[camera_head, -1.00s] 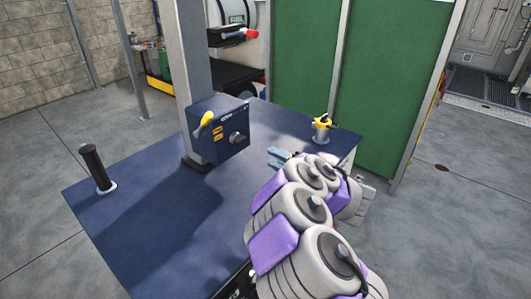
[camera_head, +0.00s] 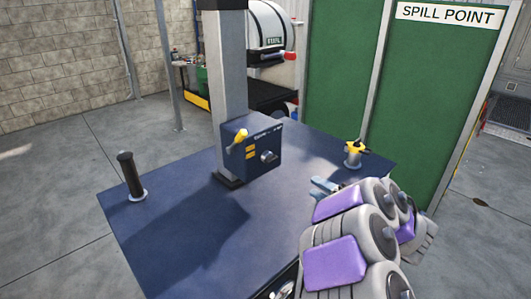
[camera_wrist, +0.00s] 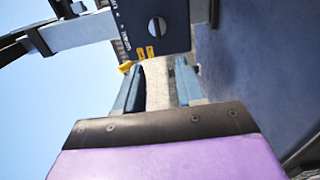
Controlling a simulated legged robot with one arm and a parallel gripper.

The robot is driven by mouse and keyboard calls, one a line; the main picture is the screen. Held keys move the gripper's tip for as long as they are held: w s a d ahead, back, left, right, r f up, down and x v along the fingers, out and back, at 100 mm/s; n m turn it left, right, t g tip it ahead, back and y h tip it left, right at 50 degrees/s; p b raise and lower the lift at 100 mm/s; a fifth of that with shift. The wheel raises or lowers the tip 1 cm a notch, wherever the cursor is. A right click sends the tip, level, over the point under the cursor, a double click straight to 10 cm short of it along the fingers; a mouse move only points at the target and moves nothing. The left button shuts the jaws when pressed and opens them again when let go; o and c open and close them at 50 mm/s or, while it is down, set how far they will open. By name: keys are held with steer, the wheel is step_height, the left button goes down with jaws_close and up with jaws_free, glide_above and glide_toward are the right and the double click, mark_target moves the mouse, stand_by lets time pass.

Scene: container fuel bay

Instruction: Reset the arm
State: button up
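My gripper (camera_head: 323,187) is at the end of my purple and white arm, over the right part of the blue table. The box also shows upside-down at the top of the wrist view (camera_wrist: 135,22).
The blue table (camera_head: 180,245) carries a black upright handle (camera_head: 130,174) at left and a yellow-topped fitting (camera_head: 353,154) at the far right corner. Green panels (camera_head: 435,110) with a "SPILL POINT" sign (camera_head: 450,15) stand behind. A white fuel tank (camera_head: 270,28) is at the back.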

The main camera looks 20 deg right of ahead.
steer(key=w+d+r+m+g+h, duration=0.1)
steer(key=w+d+r+m+h, duration=0.2)
steer(key=d+r+m+h, duration=0.45)
steer(key=s+a+f+m+g+h, duration=0.2)
steer(key=s+m+g+h, duration=0.3)
steer(key=m+h, duration=0.25)
steer(key=s+a+f+m+g+y, duration=0.2)
steer(key=s+a+f+g+y, duration=0.1)
steer(key=s+a, duration=0.7)
steer(key=s+a+f+m+g+y, duration=0.2)
steer(key=s+a+g, duration=0.3)
steer(key=s+a, duration=0.5)
steer(key=s+a+f+m+g+y, duration=0.3)
steer(key=s+a+f+g, duration=0.1)
steer(key=s+a, duration=0.6)
steer(key=shift+s+a+f+g+y, duration=0.3)
steer(key=shift+s+a+g+y, duration=0.1)
steer(key=shift+s, duration=0.15)
